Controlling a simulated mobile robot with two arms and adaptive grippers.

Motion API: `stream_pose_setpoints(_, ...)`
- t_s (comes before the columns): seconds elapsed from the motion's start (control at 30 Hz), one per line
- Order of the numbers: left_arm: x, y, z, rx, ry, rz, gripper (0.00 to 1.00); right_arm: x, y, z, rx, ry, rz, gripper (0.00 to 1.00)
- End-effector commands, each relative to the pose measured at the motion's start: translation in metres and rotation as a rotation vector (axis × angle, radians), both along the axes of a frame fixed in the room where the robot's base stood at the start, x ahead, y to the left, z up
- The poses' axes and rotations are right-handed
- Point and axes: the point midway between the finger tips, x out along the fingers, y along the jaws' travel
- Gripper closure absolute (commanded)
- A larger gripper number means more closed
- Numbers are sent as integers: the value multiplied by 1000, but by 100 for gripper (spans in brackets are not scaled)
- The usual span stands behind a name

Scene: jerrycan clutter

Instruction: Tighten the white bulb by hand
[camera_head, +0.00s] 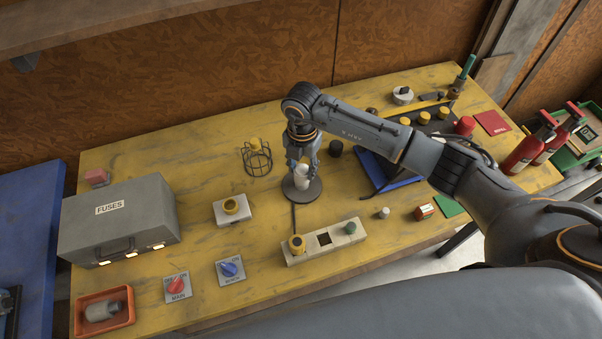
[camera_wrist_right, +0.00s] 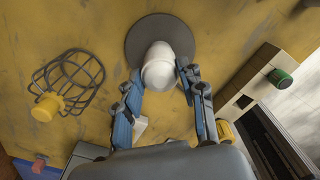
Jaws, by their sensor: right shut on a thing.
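The white bulb (camera_head: 302,172) stands upright over a dark round base (camera_head: 312,192) on the yellow table. In the right wrist view the bulb (camera_wrist_right: 166,62) shows as a smooth white dome above the grey disc (camera_wrist_right: 135,40). My right gripper (camera_head: 302,162) points down from above, with its fingers on either side of the bulb. In the right wrist view its blue-grey fingers (camera_wrist_right: 162,78) close on the bulb from both sides. The bulb's lower end and its socket are mostly hidden. My left gripper is not in view.
A wire cage with a yellow cap (camera_head: 257,158) lies left of the base. A pale block with yellow and green knobs (camera_head: 325,241) is in front. A grey fuse box (camera_head: 118,222) stands at left. A blue tray (camera_head: 390,172) lies right, under my right arm.

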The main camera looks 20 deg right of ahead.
Motion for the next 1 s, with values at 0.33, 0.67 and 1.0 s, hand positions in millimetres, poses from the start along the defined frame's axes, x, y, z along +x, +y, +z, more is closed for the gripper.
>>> stream_pose_setpoints(0.33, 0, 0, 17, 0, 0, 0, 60, -1, 1, 1, 0, 4, -310, 88)
stream_pose_setpoints(0.67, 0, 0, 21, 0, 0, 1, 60, -1, 0, -1, 0, 1, -438, 88)
stream_pose_setpoints(1.0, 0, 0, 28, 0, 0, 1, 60, -1, 1, 1, 1, 3, -531, 88)
